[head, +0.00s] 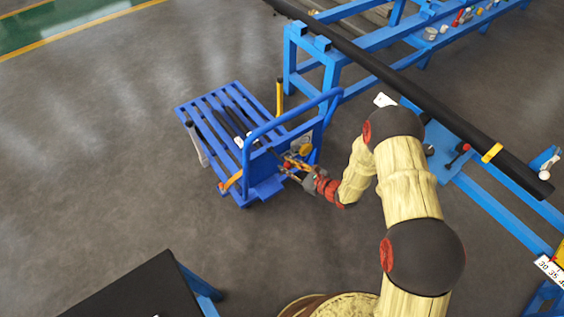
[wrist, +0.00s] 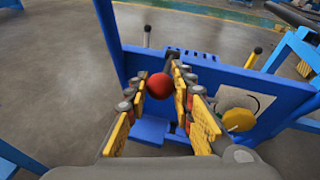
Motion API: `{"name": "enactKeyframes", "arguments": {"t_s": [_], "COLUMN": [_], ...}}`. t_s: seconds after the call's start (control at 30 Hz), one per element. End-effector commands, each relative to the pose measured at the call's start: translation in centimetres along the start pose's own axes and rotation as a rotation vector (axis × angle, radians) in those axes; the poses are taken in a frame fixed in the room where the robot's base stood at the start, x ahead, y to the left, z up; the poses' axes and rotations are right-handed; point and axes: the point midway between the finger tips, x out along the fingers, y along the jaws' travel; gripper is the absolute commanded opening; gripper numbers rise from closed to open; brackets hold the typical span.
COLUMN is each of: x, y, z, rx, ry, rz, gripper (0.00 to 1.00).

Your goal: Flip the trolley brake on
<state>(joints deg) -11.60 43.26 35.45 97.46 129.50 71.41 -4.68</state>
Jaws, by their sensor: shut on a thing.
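The blue trolley (head: 195,100) stands on the floor left of the blue frame, with slats on its deck and a raised push handle (head: 290,112). In the wrist view its blue panel (wrist: 130,63) fills the middle. A red ball knob (wrist: 160,86), apparently the brake lever's end, sits between my fingers. My gripper (wrist: 160,73) is shut on this knob, with yellow-padded fingers on both sides. The lever's shaft below the knob is hidden or too small to tell. In the head view my gripper (head: 291,164) is at the trolley's handle end, and the knob is not distinguishable there.
A yellow disc (wrist: 238,120) is on the trolley panel, right of my fingers. Dark rods (head: 233,112) lie on the deck. A blue frame (head: 330,72) bearing a long black pipe (head: 400,88) stands close by at right. A black-topped table (head: 150,290) is at front left. The left floor is clear.

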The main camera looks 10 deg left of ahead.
Motion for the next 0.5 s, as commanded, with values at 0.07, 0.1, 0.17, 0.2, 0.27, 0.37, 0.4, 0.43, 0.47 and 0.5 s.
{"name": "enactKeyframes", "arguments": {"t_s": [0.07,0.1,0.17,0.2,0.27,0.37,0.4,0.43,0.47,0.5], "x": [-0.5,-0.6,-0.6,-0.5,-0.4,-0.1,0.0,0.1,0.2,0.5], "y": [-0.5,-0.6,-0.8,-0.9,-1.0,-1.3,-1.4,-1.5,-1.6,-1.7], "z": [1.8,2.1,2.8,3.2,3.9,4.9,5.3,5.6,5.8,6.2], "rx": [0.008,0.014,0.023,0.029,0.039,0.057,0.063,0.068,0.073,0.08], "ry": [0.058,0.089,0.138,0.17,0.222,0.309,0.343,0.369,0.395,0.429], "rz": [0.011,0.017,0.027,0.034,0.044,0.06,0.067,0.072,0.076,0.083], "gripper": [0.0,0.0,0.0,0.0,0.0,0.0,0.0,0.0,0.0,0.0]}}
